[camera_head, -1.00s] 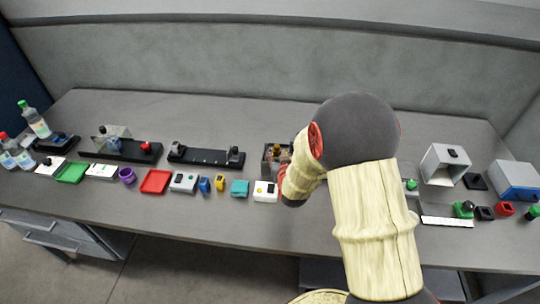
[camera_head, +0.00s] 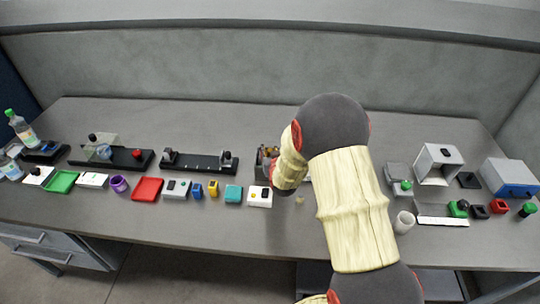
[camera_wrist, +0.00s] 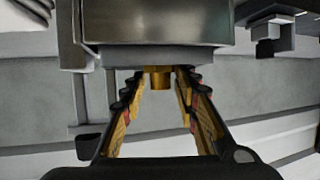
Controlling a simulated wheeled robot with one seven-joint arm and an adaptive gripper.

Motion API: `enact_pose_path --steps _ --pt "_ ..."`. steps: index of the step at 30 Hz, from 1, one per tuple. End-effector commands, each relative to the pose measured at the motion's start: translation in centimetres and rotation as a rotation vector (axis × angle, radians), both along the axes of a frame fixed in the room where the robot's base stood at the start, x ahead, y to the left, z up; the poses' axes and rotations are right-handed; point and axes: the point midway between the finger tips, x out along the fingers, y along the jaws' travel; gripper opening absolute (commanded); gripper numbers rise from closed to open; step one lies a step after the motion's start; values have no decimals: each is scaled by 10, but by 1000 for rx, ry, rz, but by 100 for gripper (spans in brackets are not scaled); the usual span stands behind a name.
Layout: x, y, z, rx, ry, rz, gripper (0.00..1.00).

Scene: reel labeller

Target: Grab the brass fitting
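The brass fitting (camera_wrist: 159,78) shows in the wrist view as a small gold stub with a wider top, just under a grey metal block (camera_wrist: 152,25). My gripper (camera_wrist: 157,82) has its two fingers apart, one on each side of the fitting near the tips. A narrow gap seems to show on both sides, and contact cannot be made out. In the head view my arm's end reaches a dark box-like holder (camera_head: 259,172) at the middle of the bench. My wrist hides most of that spot, and the fitting cannot be told apart there.
A small tan piece (camera_head: 299,200) lies in front. The bench's back strip is clear.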

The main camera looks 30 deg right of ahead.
Motion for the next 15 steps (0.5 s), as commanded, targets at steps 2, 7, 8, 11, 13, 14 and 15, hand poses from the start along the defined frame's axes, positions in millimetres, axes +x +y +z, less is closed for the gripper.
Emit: enact_pose_path --steps 2,7,8,11,13,14,15 --pt "0 0 0 0 0 0 24" --pt "0 0 0 0 0 0 14" --pt "0 0 0 0 0 0 13" --pt "0 0 0 0 0 0 7" --pt "0 0 0 0 0 0 3" --pt "0 0 0 0 0 0 1" --pt "0 0 0 0 0 0 0"
